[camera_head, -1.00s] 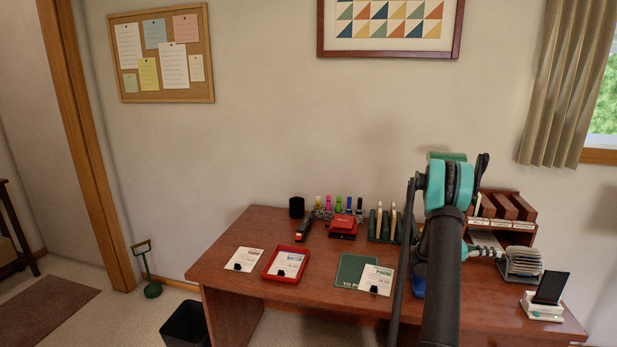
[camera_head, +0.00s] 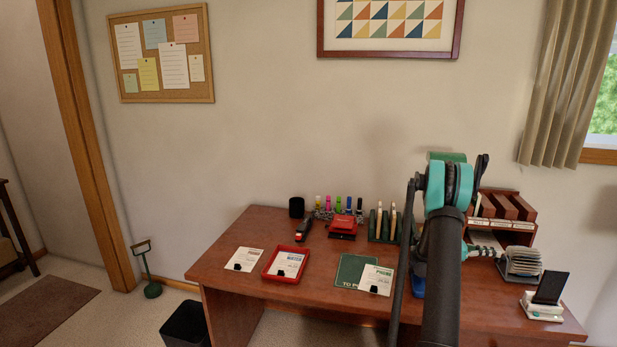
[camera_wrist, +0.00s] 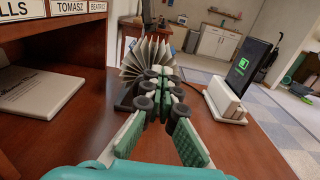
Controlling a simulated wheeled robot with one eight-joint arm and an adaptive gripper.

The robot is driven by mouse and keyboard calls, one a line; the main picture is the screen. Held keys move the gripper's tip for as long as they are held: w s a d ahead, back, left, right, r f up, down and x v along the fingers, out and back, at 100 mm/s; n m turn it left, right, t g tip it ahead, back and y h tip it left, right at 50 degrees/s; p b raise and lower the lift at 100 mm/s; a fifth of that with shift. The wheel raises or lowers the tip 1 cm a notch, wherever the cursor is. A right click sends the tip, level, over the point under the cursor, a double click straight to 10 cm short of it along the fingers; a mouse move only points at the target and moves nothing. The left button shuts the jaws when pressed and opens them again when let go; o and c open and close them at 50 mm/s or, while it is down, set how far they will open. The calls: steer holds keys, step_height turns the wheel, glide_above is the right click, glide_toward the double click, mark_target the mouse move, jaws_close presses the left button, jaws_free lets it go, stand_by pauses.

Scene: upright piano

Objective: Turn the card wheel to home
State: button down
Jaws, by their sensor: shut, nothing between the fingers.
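The card wheel (camera_head: 523,261) is a fan of pale cards on a dark base at the right part of the desk. In the wrist view the card wheel (camera_wrist: 148,56) stands straight ahead, its cards spread upward and to the left. My gripper (camera_head: 497,253) points at it from the left in the head view. In the wrist view my gripper (camera_wrist: 162,76) is shut and empty, its fingertips at or just before the cards. I cannot tell whether they touch. The fingers hide the wheel's lower right part, and the card lettering is too small to read.
A phone on a white stand (camera_wrist: 228,95) is close at the right of the wheel. A wooden sorter (camera_head: 503,215) with name labels stands behind and left. A notebook (camera_wrist: 40,90) lies in it. The red tray (camera_head: 268,274) and papers lie farther left on the desk (camera_head: 225,262).

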steer(key=shift+w+d, duration=0.15)
steer(key=shift+w, duration=0.7)
steer(key=shift+w+d+f, duration=0.1)
steer(key=shift+w+d, duration=0.05)
steer(key=shift+w, duration=0.3)
steer(key=shift+r, duration=0.35)
steer(key=shift+v, duration=2.95)
